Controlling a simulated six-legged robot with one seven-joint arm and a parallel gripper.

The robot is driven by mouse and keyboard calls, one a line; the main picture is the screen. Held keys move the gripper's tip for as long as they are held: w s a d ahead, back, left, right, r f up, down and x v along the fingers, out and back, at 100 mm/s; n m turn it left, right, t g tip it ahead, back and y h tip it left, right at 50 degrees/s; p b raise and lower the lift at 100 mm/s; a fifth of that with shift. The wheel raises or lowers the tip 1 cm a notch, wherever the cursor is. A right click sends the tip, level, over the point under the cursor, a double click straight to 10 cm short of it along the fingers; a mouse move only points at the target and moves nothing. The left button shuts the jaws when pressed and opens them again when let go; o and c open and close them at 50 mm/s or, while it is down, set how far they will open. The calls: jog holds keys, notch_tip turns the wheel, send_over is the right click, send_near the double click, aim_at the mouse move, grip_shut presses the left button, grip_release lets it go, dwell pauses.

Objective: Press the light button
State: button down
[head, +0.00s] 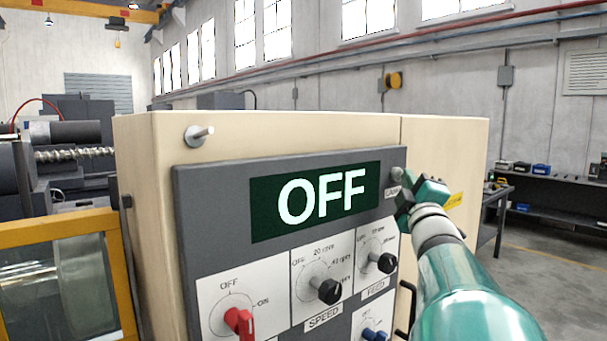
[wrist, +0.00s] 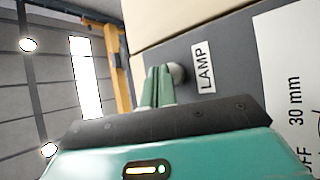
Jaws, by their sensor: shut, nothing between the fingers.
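The light button is a small grey knob (wrist: 177,72) beside the LAMP label (wrist: 203,66) in the wrist view. In the head view the LAMP label (head: 392,192) sits at the panel's upper right corner, right of the display. My gripper (head: 405,199) is in front of that corner, partly covering it. In the wrist view my gripper's green fingers (wrist: 158,88) are together and empty, their tips beside the knob. I cannot tell whether they touch it. The dark green display (head: 315,200) reads OFF.
The grey panel also has a red switch (head: 239,321), a SPEED knob (head: 329,291), a FEED knob (head: 387,262) and a blue knob (head: 374,335). A metal peg (head: 200,134) juts from the beige cabinet (head: 150,150). A workbench (head: 497,195) stands at the right with open floor before it.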

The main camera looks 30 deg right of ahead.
jog(key=shift+w, duration=0.1)
dwell(0.5)
jog(key=shift+w, duration=0.35)
jog(key=shift+s, duration=0.35)
dwell(0.4)
jog(key=s, duration=0.6)
jog(key=shift+d, duration=0.25)
